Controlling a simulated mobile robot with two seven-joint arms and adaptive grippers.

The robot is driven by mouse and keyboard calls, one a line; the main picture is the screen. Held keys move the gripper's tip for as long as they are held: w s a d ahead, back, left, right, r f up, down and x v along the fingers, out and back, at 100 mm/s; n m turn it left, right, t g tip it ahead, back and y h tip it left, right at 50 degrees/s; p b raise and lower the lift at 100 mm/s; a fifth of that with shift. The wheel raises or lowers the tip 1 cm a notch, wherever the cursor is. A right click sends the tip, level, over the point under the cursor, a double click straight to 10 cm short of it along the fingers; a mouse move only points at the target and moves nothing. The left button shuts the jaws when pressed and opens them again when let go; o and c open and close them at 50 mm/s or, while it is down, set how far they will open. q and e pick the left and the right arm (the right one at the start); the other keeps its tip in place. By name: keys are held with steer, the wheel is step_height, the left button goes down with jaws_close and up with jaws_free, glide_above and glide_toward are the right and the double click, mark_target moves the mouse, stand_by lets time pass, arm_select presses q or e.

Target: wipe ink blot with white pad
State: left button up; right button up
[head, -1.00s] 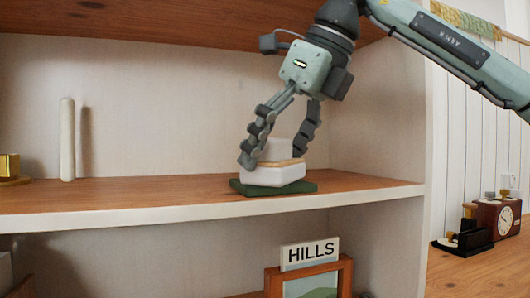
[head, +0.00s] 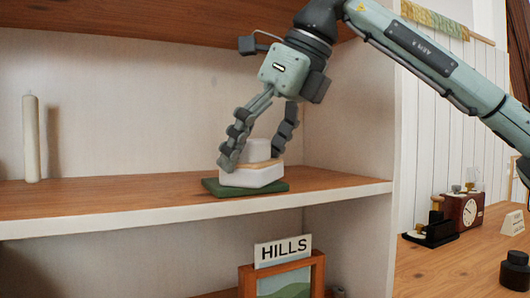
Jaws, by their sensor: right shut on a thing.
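The white pad (head: 250,177) is a low white block with a tan band and a paler knob on top. It sits on a dark green mat (head: 213,189) on the wooden shelf. My right gripper (head: 255,156) reaches down from the upper right, with its dark fingers on either side of the pad's upper part, shut on it. The far finger is partly hidden behind the pad. No ink blot shows in this view. My left gripper is not in view.
A white candle-like cylinder (head: 31,138) stands on the shelf at left. The shelf's upright side panel (head: 378,120) is to the right. Below are a HILLS sign (head: 283,251) and a framed picture (head: 284,283). A clock (head: 464,210) stands on the desk at right.

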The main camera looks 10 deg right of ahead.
steer(key=shift+s+a+f, duration=0.1)
steer(key=shift+s+a, duration=0.15)
steer(key=shift+a, duration=0.5)
steer(key=shift+s+a+r, duration=0.1)
steer(key=shift+s+a, duration=0.2)
steer(key=shift+a, duration=0.45)
steer(key=shift+s+a+f, duration=0.1)
steer(key=shift+s+a, duration=0.15)
steer(key=shift+a, duration=0.5)
step_height(320, 180, up, 6)
steer(key=p, duration=0.5)
steer(key=shift+p, duration=0.3)
